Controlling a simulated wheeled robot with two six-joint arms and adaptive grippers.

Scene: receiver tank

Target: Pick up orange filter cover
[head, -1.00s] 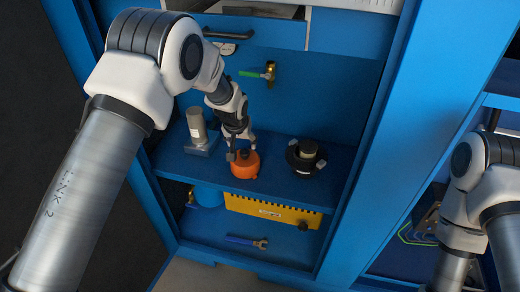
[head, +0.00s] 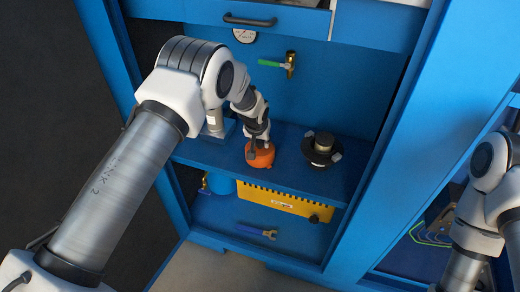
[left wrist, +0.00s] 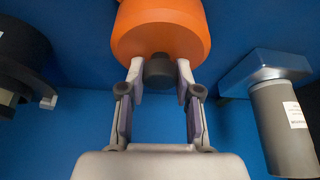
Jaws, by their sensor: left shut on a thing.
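The orange filter cover (head: 260,155) is on the blue shelf (head: 290,178) inside the cabinet. In the left wrist view the cover (left wrist: 160,30) is a large orange round body with a dark knob (left wrist: 159,70). My left gripper (head: 258,143) comes in from above at the cover. In the left wrist view the left gripper (left wrist: 160,75) has its fingertips on both sides of the dark knob, shut on it. Whether the cover touches the shelf is hard to tell. My right gripper is not in view; only part of the right arm shows at the right edge.
A black round fitting (head: 322,150) stands right of the cover on the shelf. A grey cylinder on a metal block (head: 215,126) stands to the left. A green-handled valve (head: 289,65) is on the back wall. A yellow box (head: 285,200) and a blue-handled tool (head: 256,230) lie below.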

